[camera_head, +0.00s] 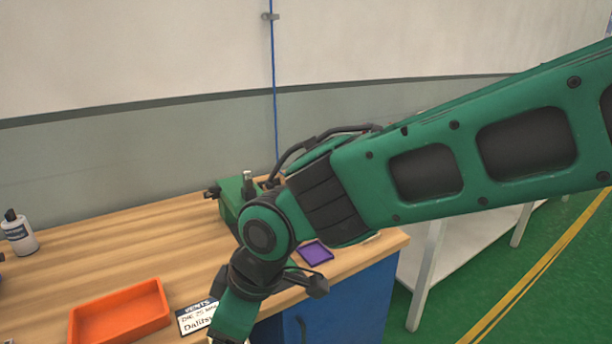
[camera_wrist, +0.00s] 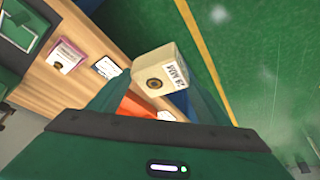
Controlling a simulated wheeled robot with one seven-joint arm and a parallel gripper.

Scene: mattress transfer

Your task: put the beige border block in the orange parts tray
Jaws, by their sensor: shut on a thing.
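The beige border block (camera_wrist: 163,69), with a white printed label and a dark round hole, is held at the tip of my gripper (camera_wrist: 162,88) in the wrist view. The green fingers are shut on it. The block is not visible in the head view, where my wrist and gripper run down out of the bottom edge. The orange parts tray (camera_head: 120,312) lies on the wooden bench at the lower left of the head view and looks empty. In the wrist view the tray (camera_wrist: 131,106) shows partly, behind the block and a finger.
A printed card (camera_head: 197,317) lies on the bench right of the tray. A purple tray (camera_head: 316,252) is near the bench's right edge. A green machine (camera_head: 230,204) stands at the back, a white bottle (camera_head: 19,234) at far left. The bench (camera_head: 120,240) between is clear.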

